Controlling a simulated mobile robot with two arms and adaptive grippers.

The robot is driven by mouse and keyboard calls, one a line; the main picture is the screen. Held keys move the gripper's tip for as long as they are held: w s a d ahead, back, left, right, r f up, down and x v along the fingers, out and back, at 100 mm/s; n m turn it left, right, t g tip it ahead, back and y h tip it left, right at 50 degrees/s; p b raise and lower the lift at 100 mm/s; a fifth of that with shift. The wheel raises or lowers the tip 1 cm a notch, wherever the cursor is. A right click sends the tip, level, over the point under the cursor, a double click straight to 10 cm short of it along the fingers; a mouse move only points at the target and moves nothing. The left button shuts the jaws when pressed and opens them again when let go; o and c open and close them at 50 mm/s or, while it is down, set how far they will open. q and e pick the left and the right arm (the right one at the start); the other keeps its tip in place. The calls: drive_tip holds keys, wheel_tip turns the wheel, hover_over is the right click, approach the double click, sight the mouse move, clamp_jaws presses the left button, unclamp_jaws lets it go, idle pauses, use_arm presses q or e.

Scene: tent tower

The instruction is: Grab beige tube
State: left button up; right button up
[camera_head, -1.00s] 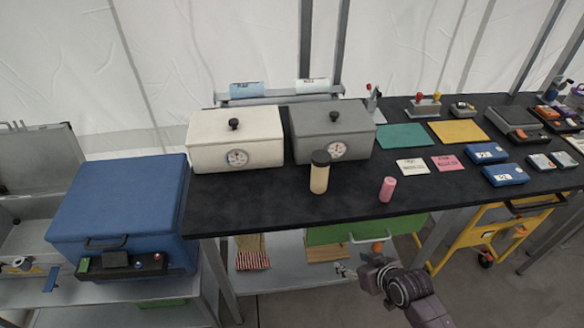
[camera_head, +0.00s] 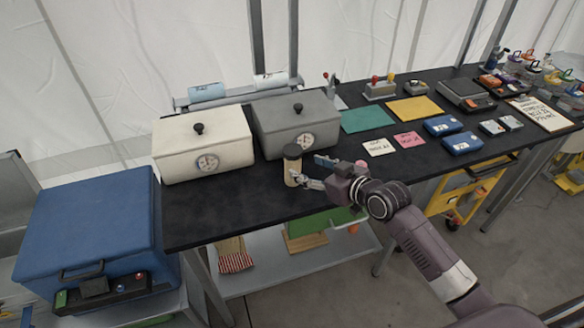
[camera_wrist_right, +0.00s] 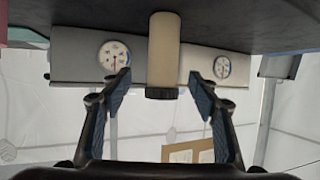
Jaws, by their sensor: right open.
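The beige tube (camera_head: 292,168) with a black cap stands upright on the black table (camera_head: 225,212), in front of the white and grey boxes. My right gripper (camera_head: 309,172) is open and empty just to the right of the tube, its fingers pointing at it. In the right wrist view the tube (camera_wrist_right: 163,52) appears upside down, centred between the two spread fingers (camera_wrist_right: 161,76). A gap shows on both sides, so neither finger touches it there. My left gripper is in no view.
A white box (camera_head: 202,148) and a grey box (camera_head: 297,127) with dials stand behind the tube. A pink cylinder (camera_head: 361,163) is mostly hidden behind my right gripper. A blue case (camera_head: 85,215) stands at the left. The table's front left is clear.

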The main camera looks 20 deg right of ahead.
sight(298, 164)
drive_tip(key=shift+w+a+f, duration=0.2)
drive_tip(key=shift+w+a, duration=0.3)
drive_tip(key=shift+w, duration=0.25)
drive_tip(key=shift+w+a+f+p, duration=0.15)
drive_tip(key=shift+w+p, duration=0.3)
drive_tip(key=shift+w, duration=0.05)
drive_tip(key=p+x, duration=0.1)
drive_tip(key=x, duration=0.2)
drive_tip(key=shift+a, duration=0.1)
drive_tip(key=shift+w+a+f, duration=0.2)
drive_tip(key=shift+w+f, duration=0.1)
drive_tip(key=shift+w, duration=0.2)
drive_tip(key=shift+r, duration=0.1)
drive_tip(key=c, duration=1.4)
drive_tip(key=shift+o, duration=0.2)
